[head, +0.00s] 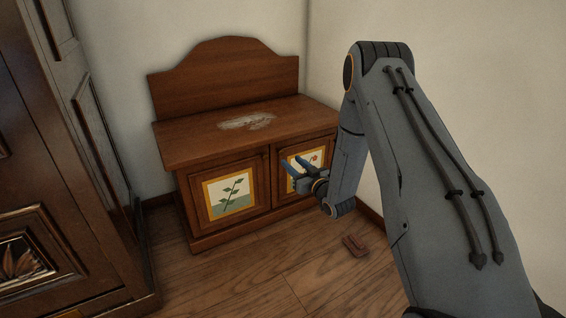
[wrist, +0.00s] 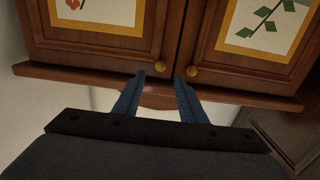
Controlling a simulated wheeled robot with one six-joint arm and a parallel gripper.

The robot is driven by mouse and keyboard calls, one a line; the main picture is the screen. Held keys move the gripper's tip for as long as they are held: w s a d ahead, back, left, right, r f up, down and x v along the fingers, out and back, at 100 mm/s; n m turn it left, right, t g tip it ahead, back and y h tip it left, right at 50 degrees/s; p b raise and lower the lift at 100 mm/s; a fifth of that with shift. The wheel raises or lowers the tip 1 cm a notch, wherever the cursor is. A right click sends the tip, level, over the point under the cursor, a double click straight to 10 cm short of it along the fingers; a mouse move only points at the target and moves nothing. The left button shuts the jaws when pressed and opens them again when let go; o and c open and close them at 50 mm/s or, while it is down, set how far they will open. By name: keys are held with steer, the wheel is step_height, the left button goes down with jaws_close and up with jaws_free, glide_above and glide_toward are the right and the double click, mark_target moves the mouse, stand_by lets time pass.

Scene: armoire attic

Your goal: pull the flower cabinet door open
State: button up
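The wooden cabinet (head: 220,143) stands against the back wall with two shut doors. The flower door (head: 317,155), with a red flower on its panel, is on the right in the head view, partly hidden by my gripper. The wrist view looks upside down, with the flower door (wrist: 118,45) on the left. My gripper (head: 291,163) is open with blue fingers, which also show in the wrist view (wrist: 160,74).
A dark armoire (head: 75,130) stands at the left. A small reddish-brown object (head: 355,245) lies on the wooden floor. The floor before the cabinet is otherwise clear.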

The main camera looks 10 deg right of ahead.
mark_target(281, 153)
steer(key=shift+b+x, duration=1.65)
steer(key=shift+x, duration=2.3)
steer(key=shift+f, duration=0.1)
jaws_close()
